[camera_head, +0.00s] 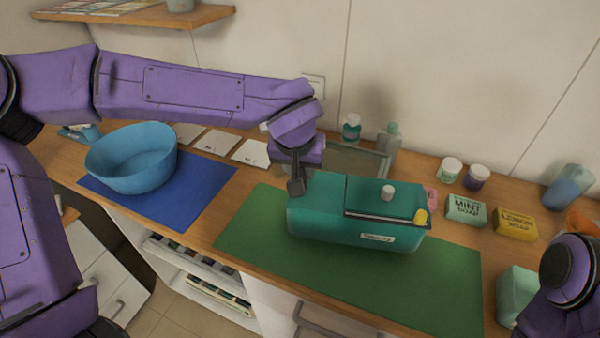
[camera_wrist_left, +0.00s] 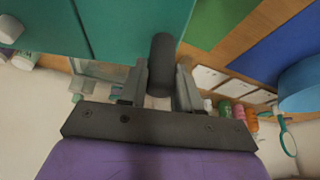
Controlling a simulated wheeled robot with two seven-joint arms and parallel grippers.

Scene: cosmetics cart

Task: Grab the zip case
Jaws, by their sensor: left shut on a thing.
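The zip case (camera_head: 325,222) is a teal box with a dark-edged lid and a pale label on its front. It appears to rest on the green mat (camera_head: 256,238). A white cap and a yellow piece show on its top. My left gripper (camera_head: 296,184) is at the case's left end, pointing down. In the left wrist view the teal case (camera_wrist_left: 125,25) is right ahead, and a dark cylindrical handle (camera_wrist_left: 162,60) at its end sits between the fingers. The gripper is shut on this handle. My right arm shows at the lower right, but its gripper is out of view.
A blue bowl (camera_head: 132,160) stands on a blue mat (camera_head: 205,185) to the left. Behind the case are a glass tray (camera_head: 358,160) and bottles (camera_head: 352,128). To the right are mint soap (camera_head: 466,211), lemon soap (camera_head: 515,224) and small jars (camera_head: 451,170). The green mat's front is clear.

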